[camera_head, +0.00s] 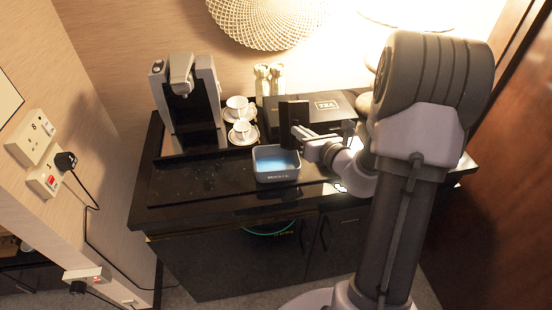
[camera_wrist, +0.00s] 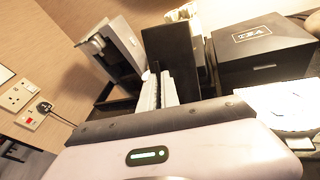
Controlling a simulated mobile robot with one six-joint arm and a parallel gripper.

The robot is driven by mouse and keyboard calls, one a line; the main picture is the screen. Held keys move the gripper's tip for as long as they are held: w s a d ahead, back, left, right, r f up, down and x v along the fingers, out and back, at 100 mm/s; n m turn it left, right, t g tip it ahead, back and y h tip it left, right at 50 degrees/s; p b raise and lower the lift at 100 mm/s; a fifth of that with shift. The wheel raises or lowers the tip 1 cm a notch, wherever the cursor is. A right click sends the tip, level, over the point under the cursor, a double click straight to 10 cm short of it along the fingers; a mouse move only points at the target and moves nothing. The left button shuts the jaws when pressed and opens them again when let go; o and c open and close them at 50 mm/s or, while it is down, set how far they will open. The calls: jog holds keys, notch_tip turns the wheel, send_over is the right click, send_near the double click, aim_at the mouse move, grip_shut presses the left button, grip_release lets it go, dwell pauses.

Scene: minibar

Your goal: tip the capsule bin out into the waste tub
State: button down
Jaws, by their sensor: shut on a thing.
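The capsule bin is a black box (camera_head: 291,112), held up above the counter just behind and over the waste tub. My gripper (camera_head: 298,132) is shut on it from the right. In the wrist view the dark bin (camera_wrist: 172,52) stands beyond my fingers (camera_wrist: 158,88); its inside is not visible. The waste tub (camera_head: 277,178) is a grey, open box with a blue inside and lettering on its front. It sits on the black counter below and slightly left of my gripper. I see no capsules in it.
A coffee machine (camera_head: 188,98) stands at the back left. Two white cups (camera_head: 242,128) on saucers are behind the tub. A black tea box (camera_head: 325,104) and small bottles (camera_head: 269,78) stand behind my gripper. The counter's left front (camera_head: 200,190) is mostly clear.

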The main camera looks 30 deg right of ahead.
jog(key=shift+a+f, duration=0.1)
jog(key=shift+a, duration=0.1)
jog(key=shift+a+b, duration=0.25)
jog(key=shift+b, duration=0.15)
jog(key=shift+a+n+h+b, duration=0.7)
jog(key=shift+a+n+b, duration=0.8)
jog(key=shift+b, duration=0.15)
dwell(0.3)
jog(key=shift+d+r, duration=0.1)
jog(key=shift+r, duration=0.15)
jog(key=shift+a+f+n+h+b, duration=0.25)
jog(key=shift+a+n+b, duration=0.55)
jog(key=shift+b, duration=0.45)
jog(key=shift+a+f+n+h+b, duration=0.1)
jog(key=shift+a+n+h+b, duration=0.25)
jog(key=shift+a+n+b, duration=0.7)
dwell(0.9)
jog(key=shift+d+m, duration=0.2)
jog(key=shift+m, duration=0.15)
